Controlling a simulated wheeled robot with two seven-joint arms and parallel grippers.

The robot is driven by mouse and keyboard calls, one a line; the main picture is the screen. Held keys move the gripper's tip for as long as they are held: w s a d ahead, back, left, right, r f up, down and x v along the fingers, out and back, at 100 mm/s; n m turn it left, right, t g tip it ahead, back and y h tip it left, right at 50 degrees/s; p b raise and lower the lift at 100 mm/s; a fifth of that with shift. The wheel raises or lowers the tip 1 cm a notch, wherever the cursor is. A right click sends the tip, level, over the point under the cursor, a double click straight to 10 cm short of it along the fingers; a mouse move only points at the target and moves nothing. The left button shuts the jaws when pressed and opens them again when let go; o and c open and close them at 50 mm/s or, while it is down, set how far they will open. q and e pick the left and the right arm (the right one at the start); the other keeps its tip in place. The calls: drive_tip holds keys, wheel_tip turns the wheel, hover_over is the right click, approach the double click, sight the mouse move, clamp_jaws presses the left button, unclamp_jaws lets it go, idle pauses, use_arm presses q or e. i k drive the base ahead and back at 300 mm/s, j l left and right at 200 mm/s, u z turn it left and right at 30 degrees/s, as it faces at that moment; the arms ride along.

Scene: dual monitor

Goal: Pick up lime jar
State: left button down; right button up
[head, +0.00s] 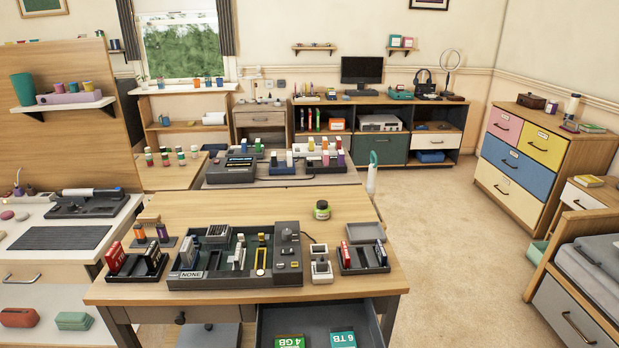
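The lime jar (322,210) is a small round jar with a lime-green body and a dark lid. It stands upright on the wooden table (352,203), behind the white-and-black block and right of the dark tray unit. Nothing touches it and nothing hides it. Neither of my grippers shows in the head view.
On the table are a dark tray unit (190,281), a white-and-black block (321,264), a right tray (364,257) and a left tray (138,265). A cable runs near the jar. An open drawer (318,318) sticks out below the front edge. The table's back right is clear.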

sight(319, 214)
drive_tip(key=i+l+u, duration=0.5)
drive_tip(key=l, duration=0.25)
drive_tip(key=l+u, duration=0.25)
drive_tip(key=l, duration=0.2)
drive_tip(key=i+l+u, duration=0.25)
drive_tip(key=l, duration=0.2)
drive_tip(key=l+u, duration=0.3)
drive_tip(key=l, duration=0.15)
